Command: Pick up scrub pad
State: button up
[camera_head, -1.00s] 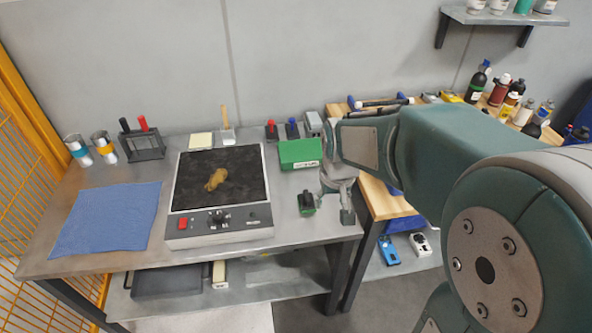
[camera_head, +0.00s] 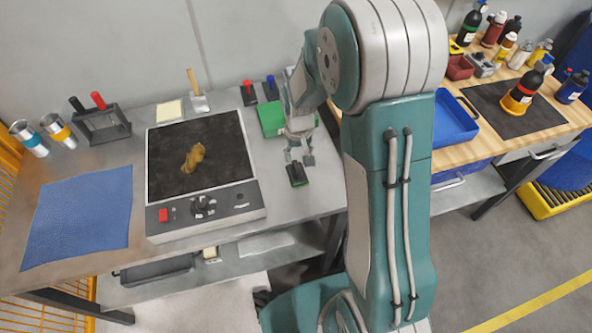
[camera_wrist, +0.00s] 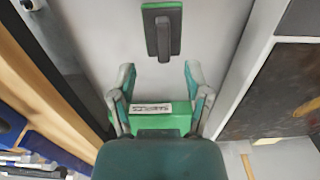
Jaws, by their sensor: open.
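The scrub pad (camera_head: 297,174) is a small green pad with a dark block-like grip on top. It lies on the grey metal bench (camera_head: 262,182), to the right of the hot plate. In the wrist view the pad (camera_wrist: 163,30) lies ahead of the fingertips, roughly centred between them, with its raised grip towards me. My gripper (camera_head: 299,158) is open and empty, with its fingers apart just above and behind the pad. In the wrist view the open gripper (camera_wrist: 159,72) has nothing between its fingertips. The pad appears untouched.
A green box (camera_head: 270,118) with a white label, also in the wrist view (camera_wrist: 160,122), stands close behind my gripper. The hot plate (camera_head: 205,222) holds a brownish lump. A blue cloth (camera_head: 78,215) lies at left. A wooden bench (camera_head: 478,140) stands at right.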

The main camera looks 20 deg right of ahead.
aim_at(297, 167)
jog(key=f, duration=0.6)
jog(key=shift+w+a+f, duration=0.15)
jog(key=shift+a+f, duration=0.1)
jog(key=shift+f, duration=0.05)
grip_shut()
